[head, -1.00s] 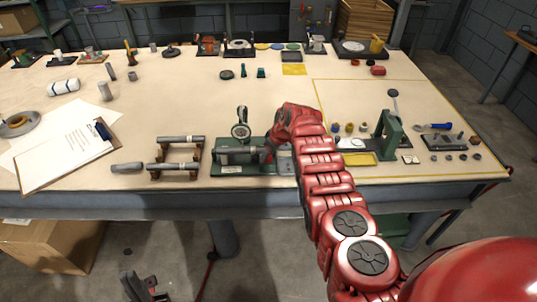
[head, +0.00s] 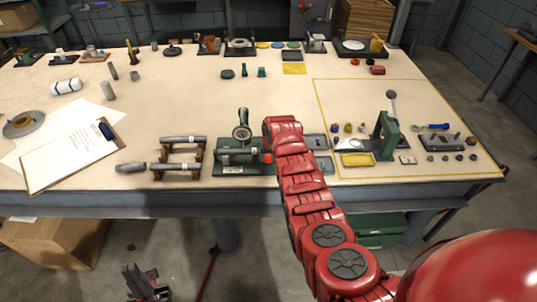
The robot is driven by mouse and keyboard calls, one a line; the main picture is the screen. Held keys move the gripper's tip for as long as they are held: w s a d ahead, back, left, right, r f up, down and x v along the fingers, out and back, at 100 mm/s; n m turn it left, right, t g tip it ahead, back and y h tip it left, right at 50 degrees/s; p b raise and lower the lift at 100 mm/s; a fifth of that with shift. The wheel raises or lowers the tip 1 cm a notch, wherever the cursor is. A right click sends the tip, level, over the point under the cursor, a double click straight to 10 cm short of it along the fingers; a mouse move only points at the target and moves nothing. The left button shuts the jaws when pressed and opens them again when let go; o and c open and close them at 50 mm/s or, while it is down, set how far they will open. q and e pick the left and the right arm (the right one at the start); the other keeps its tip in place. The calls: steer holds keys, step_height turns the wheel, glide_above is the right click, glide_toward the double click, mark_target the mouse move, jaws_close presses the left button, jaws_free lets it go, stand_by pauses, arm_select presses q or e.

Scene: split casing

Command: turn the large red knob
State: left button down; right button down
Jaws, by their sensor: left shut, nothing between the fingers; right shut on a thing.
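The large red knob (head: 267,158) shows as a small red patch at the right end of a green fixture (head: 235,169), which holds a grey cylinder (head: 238,155) and a round dial gauge (head: 241,132). My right arm reaches in from the lower right, and its wrist stands over the knob's end. My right gripper (head: 269,152) is at the knob, shut on it; its fingers are mostly hidden by my wrist. How far the knob is turned cannot be seen. My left gripper (head: 147,286) is shut and empty, low in front of the table at the lower left.
Left of the fixture, grey cylinders lie on a brown rack (head: 178,158). A clipboard (head: 72,152) lies further left. Right of my arm are a green press (head: 385,136) and a yellow tray (head: 357,160). The table (head: 190,105) behind the fixture is mostly clear.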

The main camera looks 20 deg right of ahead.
steer(key=shift+a+m+h+b, duration=0.1)
steer(key=shift+m+h+b, duration=0.25)
steer(key=shift+m, duration=0.45)
steer(key=c, duration=0.7)
jaws_free()
